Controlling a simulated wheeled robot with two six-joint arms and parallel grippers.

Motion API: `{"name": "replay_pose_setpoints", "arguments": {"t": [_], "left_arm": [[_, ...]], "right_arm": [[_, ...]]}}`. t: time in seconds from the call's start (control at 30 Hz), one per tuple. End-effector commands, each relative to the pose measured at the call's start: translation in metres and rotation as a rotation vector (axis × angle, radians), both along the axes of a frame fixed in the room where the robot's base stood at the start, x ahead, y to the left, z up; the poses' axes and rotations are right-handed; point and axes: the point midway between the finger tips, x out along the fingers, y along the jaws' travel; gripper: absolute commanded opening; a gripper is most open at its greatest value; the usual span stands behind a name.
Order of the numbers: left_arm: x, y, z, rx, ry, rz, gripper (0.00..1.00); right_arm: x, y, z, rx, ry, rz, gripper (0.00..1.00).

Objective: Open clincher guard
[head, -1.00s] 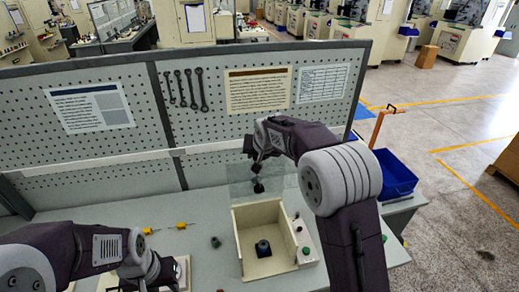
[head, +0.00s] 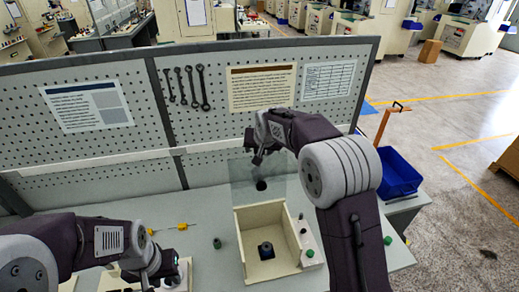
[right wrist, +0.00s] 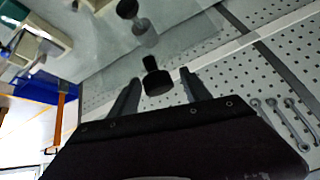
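The clincher guard is a clear panel (head: 240,178) standing raised at the back edge of an open cream box (head: 290,243). Its black knob (head: 261,185) also shows in the right wrist view (right wrist: 157,80). My right gripper (head: 257,160) is just above the knob in the head view. In the right wrist view its two fingers (right wrist: 158,92) are spread, with gaps on both sides of the knob. My left gripper (head: 172,272) is low at the left of the box, away from the guard. Its fingers are too small and partly hidden to read.
A black block (head: 265,250) sits in the cream box. A control strip with a green button (head: 309,253) is at the box's right. A green-topped part (head: 217,243) and yellow-ended parts (head: 182,226) lie on the bench. A pegboard (head: 110,140) rises behind.

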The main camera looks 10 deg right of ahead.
Motion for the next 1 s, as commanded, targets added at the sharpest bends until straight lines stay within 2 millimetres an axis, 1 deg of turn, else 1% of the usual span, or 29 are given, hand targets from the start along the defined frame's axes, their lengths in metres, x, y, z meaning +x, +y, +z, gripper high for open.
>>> {"name": "replay_pose_setpoints", "arguments": {"t": [0.23,0.3,0.37,0.5,0.6,0.7,0.83,1.0], "left_arm": [[0.000,0.000,0.000,0.000,0.000,0.000,0.36],[0.000,0.000,-0.002,0.000,0.000,0.000,0.36],[0.000,0.000,-0.006,0.000,0.000,0.000,0.36],[0.000,0.000,-0.017,0.000,0.000,0.000,0.36],[0.000,0.000,-0.022,0.000,0.000,0.000,0.36],[0.000,0.000,-0.024,0.000,0.000,0.000,0.36],[0.000,0.000,-0.024,0.000,0.000,0.000,0.36],[0.000,0.000,-0.024,0.000,0.000,0.000,0.36]], "right_arm": [[0.000,0.000,0.001,-0.001,-0.001,-0.001,0.55],[-0.002,0.000,0.004,-0.001,-0.003,0.000,0.55],[-0.007,0.000,0.010,0.000,-0.004,0.000,0.55],[-0.025,-0.001,0.035,0.001,-0.006,0.000,0.55],[-0.037,-0.001,0.053,-0.001,-0.005,0.001,0.55],[-0.046,-0.001,0.065,0.000,-0.003,0.001,0.55],[-0.051,-0.001,0.073,-0.001,-0.001,0.001,0.55],[-0.052,-0.001,0.074,-0.001,0.001,0.000,0.55]]}}
